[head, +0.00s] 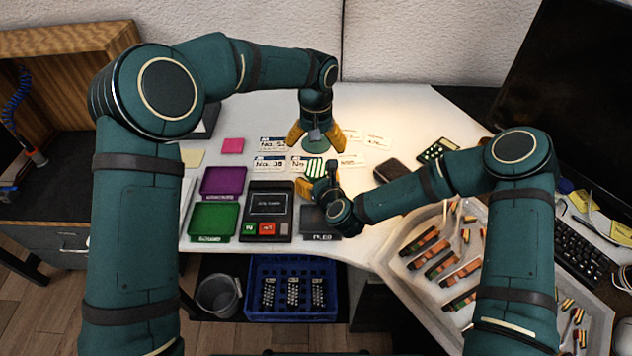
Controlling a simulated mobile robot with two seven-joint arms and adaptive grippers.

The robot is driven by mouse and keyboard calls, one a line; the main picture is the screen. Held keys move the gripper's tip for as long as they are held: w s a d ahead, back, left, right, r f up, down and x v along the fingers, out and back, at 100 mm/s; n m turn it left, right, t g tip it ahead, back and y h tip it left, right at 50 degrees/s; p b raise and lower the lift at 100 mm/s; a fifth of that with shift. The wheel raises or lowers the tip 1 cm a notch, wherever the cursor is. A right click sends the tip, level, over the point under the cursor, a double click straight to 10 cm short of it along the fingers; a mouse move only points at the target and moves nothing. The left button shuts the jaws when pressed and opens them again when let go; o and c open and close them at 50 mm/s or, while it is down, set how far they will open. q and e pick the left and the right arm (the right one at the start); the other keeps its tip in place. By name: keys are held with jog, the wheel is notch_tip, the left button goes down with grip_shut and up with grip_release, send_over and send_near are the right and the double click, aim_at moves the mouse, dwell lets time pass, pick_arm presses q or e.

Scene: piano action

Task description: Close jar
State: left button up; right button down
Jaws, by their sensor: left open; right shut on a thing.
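No jar or lid can be clearly made out. A small green-and-white striped thing (316,171), possibly the jar, is at the middle of the white table. My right gripper (309,178) comes from the lower right and is shut on it; its wrist and yellow fingers hide part of the thing. My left gripper (315,139) points down just behind it, with its yellow fingers spread apart. Only a grey-green surface shows between the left fingers; I cannot tell whether it is a lid or part of the gripper.
Paper labels (270,163) lie around the grippers. A purple tray (223,181), a green tray (213,221) and a dark device (268,205) stand at front left. A dark brown object (391,170) lies to the right. A pale tray (398,262) of parts is at front right.

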aim_at(316, 168)
pick_arm(q)
jog(key=n, duration=0.6)
jog(key=shift+n, duration=0.4)
jog(key=shift+f, duration=4)
jog(key=c, duration=1.3)
jog(key=m, duration=0.6)
jog(key=o, duration=1.2)
